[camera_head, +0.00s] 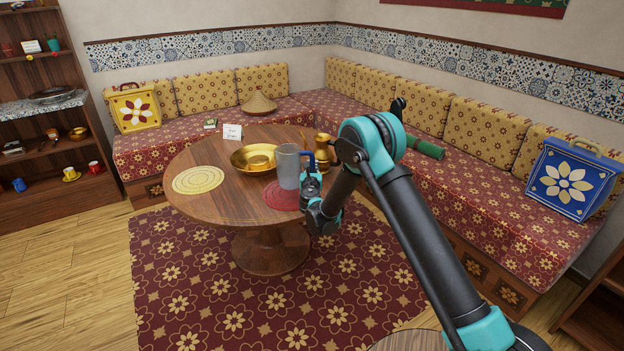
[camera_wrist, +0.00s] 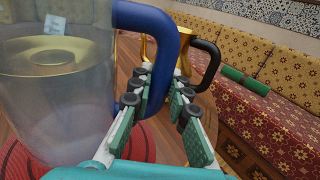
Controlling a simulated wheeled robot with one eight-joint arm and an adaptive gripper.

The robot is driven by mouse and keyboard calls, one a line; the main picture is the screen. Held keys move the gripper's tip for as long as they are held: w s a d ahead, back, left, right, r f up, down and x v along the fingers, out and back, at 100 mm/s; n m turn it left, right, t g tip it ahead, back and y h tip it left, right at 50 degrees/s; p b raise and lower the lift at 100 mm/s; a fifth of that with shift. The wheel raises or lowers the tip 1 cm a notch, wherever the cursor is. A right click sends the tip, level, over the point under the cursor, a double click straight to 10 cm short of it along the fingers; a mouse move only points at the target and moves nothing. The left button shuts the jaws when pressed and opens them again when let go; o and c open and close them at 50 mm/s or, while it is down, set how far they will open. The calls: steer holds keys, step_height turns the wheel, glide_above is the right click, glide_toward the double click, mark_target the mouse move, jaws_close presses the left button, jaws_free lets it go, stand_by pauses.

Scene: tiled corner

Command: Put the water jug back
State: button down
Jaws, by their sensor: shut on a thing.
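The water jug (camera_head: 288,168) is a grey see-through jug with a blue handle. It is upright over the red round mat (camera_head: 278,204) on the wooden table; I cannot tell whether it touches the mat. In the wrist view the jug (camera_wrist: 60,90) fills the left side, with its blue handle (camera_wrist: 168,42) toward my gripper. My gripper (camera_head: 310,182) is at the jug's right side. In the wrist view its fingers (camera_wrist: 155,98) are shut on the lower part of the handle.
A gold pitcher (camera_head: 322,150) with a black handle stands close behind the jug. A gold basin (camera_head: 242,163), a yellow mat (camera_head: 198,180) and a white card (camera_head: 232,132) are on the table. The table's left front is clear. Benches line the walls; shelves (camera_head: 45,165) stand at left.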

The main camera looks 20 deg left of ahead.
steer(key=shift+f, duration=3)
steer(key=c, duration=1.5)
jaws_free()
steer(key=shift+o, duration=0.2)
